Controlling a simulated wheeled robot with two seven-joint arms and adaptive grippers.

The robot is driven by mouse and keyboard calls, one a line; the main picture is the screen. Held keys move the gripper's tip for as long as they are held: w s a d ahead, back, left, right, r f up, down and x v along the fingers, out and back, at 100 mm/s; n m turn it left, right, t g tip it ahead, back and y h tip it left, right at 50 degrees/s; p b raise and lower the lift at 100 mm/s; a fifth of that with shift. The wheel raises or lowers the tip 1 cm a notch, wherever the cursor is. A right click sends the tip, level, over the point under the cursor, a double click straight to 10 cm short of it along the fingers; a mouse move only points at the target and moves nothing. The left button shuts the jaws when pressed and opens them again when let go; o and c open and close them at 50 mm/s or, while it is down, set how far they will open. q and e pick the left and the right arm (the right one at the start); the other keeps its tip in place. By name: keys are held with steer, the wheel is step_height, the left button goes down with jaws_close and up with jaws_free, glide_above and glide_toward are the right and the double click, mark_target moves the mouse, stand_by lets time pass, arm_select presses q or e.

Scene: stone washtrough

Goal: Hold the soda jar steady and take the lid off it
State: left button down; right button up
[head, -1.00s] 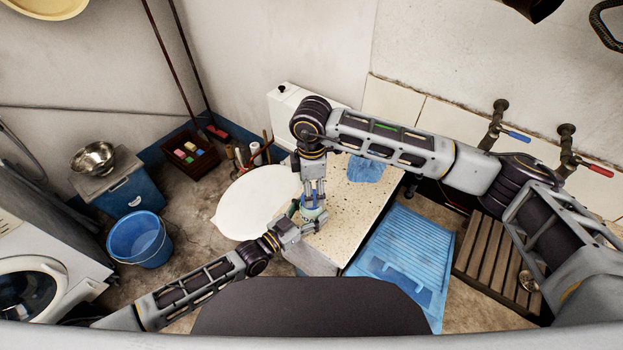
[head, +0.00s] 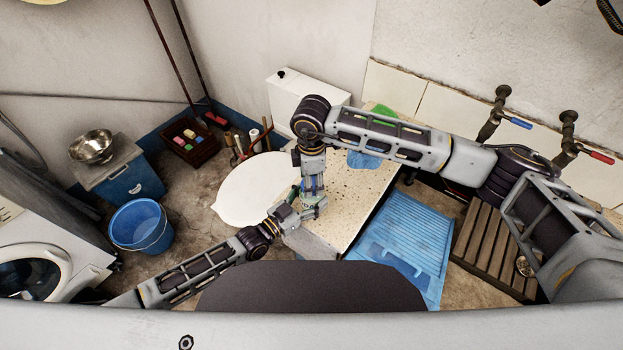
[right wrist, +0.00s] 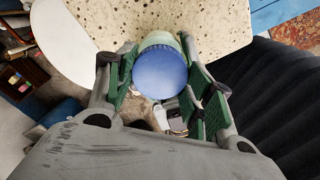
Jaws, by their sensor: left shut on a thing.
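The soda jar (right wrist: 158,41) is pale green with a round blue lid (right wrist: 160,73) facing the right wrist camera. In the head view the jar (head: 318,207) is small and partly covered by the grippers, above the near end of the speckled stone slab. My left gripper (head: 300,212) reaches in from the left and is shut on the jar's body. My right gripper (head: 313,190) points down over the jar from above. In the right wrist view its green-padded fingers stand on both sides of the lid; whether they press on it is unclear.
The stone slab (head: 360,200) carries a blue cloth (head: 364,161) and a green item (head: 381,111). A white round tub (head: 250,190) stands left of it, a blue washboard (head: 405,245) right. A blue bucket (head: 140,227) and a washing machine (head: 60,260) are further left.

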steer(key=shift+c, duration=1.3)
